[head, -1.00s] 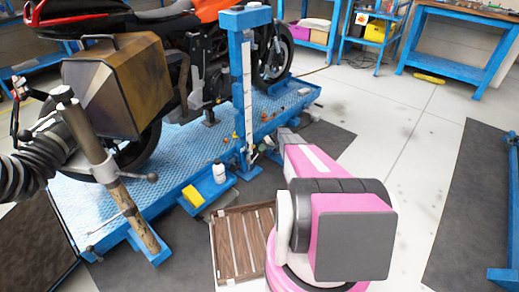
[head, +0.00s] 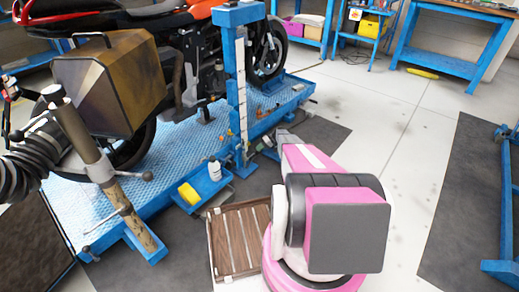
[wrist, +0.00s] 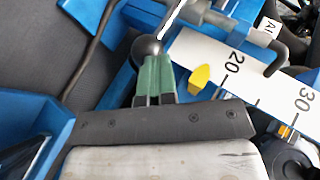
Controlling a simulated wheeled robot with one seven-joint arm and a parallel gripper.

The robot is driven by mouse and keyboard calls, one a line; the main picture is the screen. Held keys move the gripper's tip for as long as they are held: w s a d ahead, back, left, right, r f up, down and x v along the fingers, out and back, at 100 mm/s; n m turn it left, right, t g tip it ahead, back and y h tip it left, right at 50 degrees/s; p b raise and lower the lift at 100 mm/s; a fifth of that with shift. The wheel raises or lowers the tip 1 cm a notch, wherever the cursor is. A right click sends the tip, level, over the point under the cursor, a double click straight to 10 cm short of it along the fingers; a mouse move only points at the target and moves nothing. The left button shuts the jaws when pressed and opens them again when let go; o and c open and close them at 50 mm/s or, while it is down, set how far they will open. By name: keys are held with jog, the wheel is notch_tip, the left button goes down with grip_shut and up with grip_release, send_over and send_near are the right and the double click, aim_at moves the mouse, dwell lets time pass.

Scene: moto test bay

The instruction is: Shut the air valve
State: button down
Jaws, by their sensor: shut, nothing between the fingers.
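My gripper (wrist: 156,63) shows in the wrist view with its green fingers together and nothing between them. Just beyond the fingertips is a dark ball knob (wrist: 146,47) on a bright metal lever (wrist: 174,14), which runs up and right. It looks like the air valve's handle; I cannot tell whether the fingers touch it. A grey pipe (wrist: 222,23) passes behind the lever toward a white label with a partly visible "A" (wrist: 268,27). In the head view my arm reaches toward the base of the blue post (head: 235,80); the fingers and valve are too small to make out.
A white scale (wrist: 245,75) with a yellow pointer (wrist: 199,77) lies right of the fingers. The motorcycle (head: 185,60) stands on a blue lift (head: 180,145). A wooden pallet (head: 238,238) lies left of my arm. The floor at right (head: 400,140) is mostly clear.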

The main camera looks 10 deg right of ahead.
dwell(0.4)
jog(key=r+v, duration=0.1)
jog(key=v, duration=1.2)
jog(key=s+a+r+m+g+h, duration=0.1)
jog(key=s+a+r+h, duration=0.2)
jog(key=s+a+r, duration=0.65)
jog(key=s+a+r+m+h, duration=0.1)
jog(key=s+a+r+h, duration=0.2)
jog(key=s+a+r, duration=0.65)
jog(key=s+a+r+m+h, duration=0.1)
jog(key=s+r, duration=0.3)
jog(key=s, duration=0.5)
jog(key=s+a+r+t+h, duration=0.1)
jog(key=s+r, duration=0.3)
jog(key=s, duration=0.5)
jog(key=s+a+r+m+t+h, duration=0.1)
jog(key=s+r+h, duration=0.2)
jog(key=s, duration=0.6)
notch_tip(320, 180, up, 2)
jog(key=shift+a+r+m, duration=0.1)
jog(key=shift+a+m, duration=0.2)
jog(key=shift+a, duration=0.05)
jog(key=shift+s, duration=0.1)
